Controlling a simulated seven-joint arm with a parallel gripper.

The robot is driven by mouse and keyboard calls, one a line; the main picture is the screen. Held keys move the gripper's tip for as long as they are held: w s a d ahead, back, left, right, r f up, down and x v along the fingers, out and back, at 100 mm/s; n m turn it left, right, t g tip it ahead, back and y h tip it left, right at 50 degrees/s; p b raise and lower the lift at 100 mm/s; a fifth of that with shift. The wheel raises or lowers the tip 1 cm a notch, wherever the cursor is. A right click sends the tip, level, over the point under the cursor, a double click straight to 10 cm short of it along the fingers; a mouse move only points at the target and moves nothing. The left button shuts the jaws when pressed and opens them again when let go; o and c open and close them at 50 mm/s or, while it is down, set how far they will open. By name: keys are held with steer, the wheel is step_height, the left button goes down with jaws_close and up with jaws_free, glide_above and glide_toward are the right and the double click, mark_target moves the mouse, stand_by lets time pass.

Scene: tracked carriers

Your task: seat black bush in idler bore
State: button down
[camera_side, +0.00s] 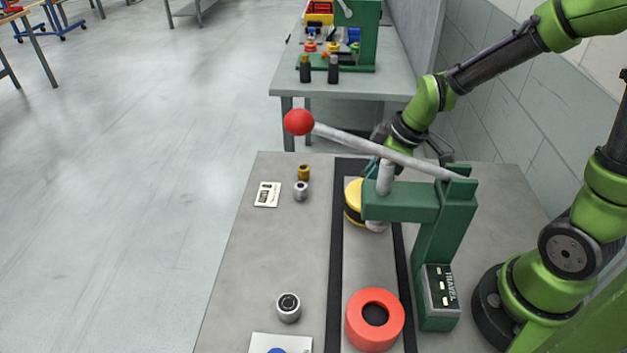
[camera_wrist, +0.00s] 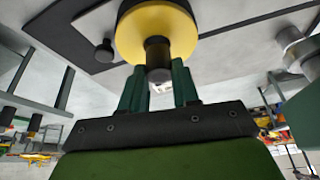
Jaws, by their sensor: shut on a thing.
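The black bush (camera_wrist: 158,52) is between the tips of my gripper (camera_wrist: 158,82) in the wrist view, and my green fingers are shut on it. It overlaps the face of the yellow idler (camera_wrist: 130,36); I cannot tell whether it touches or enters the bore. In the side view the yellow idler (camera_side: 353,196) stands on the track under the green press (camera_side: 420,203), partly hidden by it. My gripper is behind the press there, its fingertips and the bush hidden.
A red idler (camera_side: 360,335) lies nearer on the track (camera_side: 372,268). A brass bush (camera_side: 304,172) and grey bushes (camera_side: 301,190) (camera_side: 289,308) stand left of it. The press lever with its red ball (camera_side: 299,122) reaches out left. A card (camera_side: 267,195) lies at the left edge.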

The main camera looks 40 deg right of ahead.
steer(key=shift+f, duration=1.05)
steer(key=shift+f, duration=0.1)
